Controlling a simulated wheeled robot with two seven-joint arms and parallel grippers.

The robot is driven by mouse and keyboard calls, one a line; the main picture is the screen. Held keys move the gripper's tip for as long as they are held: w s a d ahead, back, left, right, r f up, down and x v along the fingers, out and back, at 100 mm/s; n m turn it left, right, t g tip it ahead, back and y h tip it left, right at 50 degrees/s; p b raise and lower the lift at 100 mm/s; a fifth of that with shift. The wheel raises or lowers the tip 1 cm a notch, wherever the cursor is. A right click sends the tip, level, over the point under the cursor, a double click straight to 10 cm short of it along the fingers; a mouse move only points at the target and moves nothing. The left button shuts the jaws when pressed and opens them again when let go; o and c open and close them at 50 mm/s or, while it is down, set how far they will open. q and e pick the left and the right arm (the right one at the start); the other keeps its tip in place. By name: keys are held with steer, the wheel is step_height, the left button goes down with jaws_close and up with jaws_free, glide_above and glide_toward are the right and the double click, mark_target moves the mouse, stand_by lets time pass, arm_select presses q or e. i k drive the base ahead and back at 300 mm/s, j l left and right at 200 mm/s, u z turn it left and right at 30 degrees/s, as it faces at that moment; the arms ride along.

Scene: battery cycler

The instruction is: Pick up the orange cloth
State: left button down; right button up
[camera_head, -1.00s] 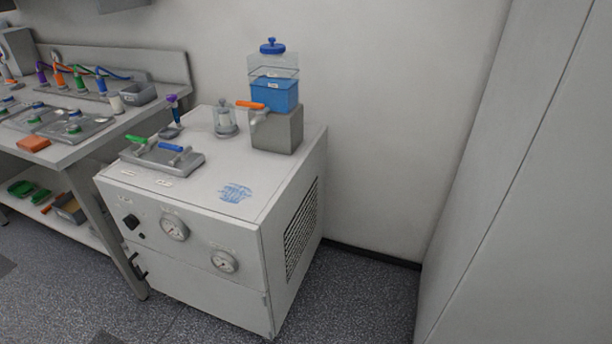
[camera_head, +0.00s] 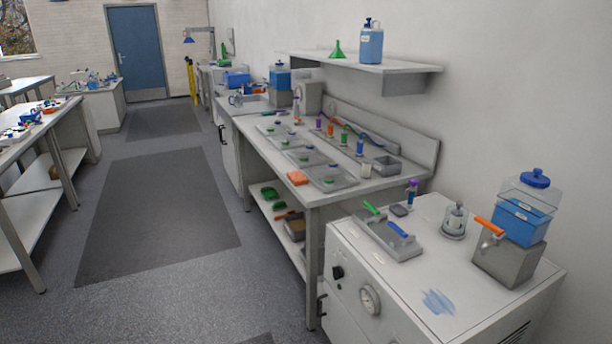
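An orange cloth (camera_head: 298,178), small and folded, lies near the front edge of the grey workbench (camera_head: 322,196), at the bench's near end. It sits beside the nearest grey tray (camera_head: 334,181) and nothing covers it. Neither of my grippers shows in the head view.
A white cabinet (camera_head: 406,270) with a gauge, a blue-filled tank (camera_head: 523,219) and a blue smear (camera_head: 437,302) on top stands at the right. A shelf (camera_head: 380,67) hangs above the bench. Another bench (camera_head: 24,142) stands at the left. The aisle floor (camera_head: 165,205) between is clear.

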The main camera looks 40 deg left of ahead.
mark_target(297, 178)
steer(key=u, duration=1.25)
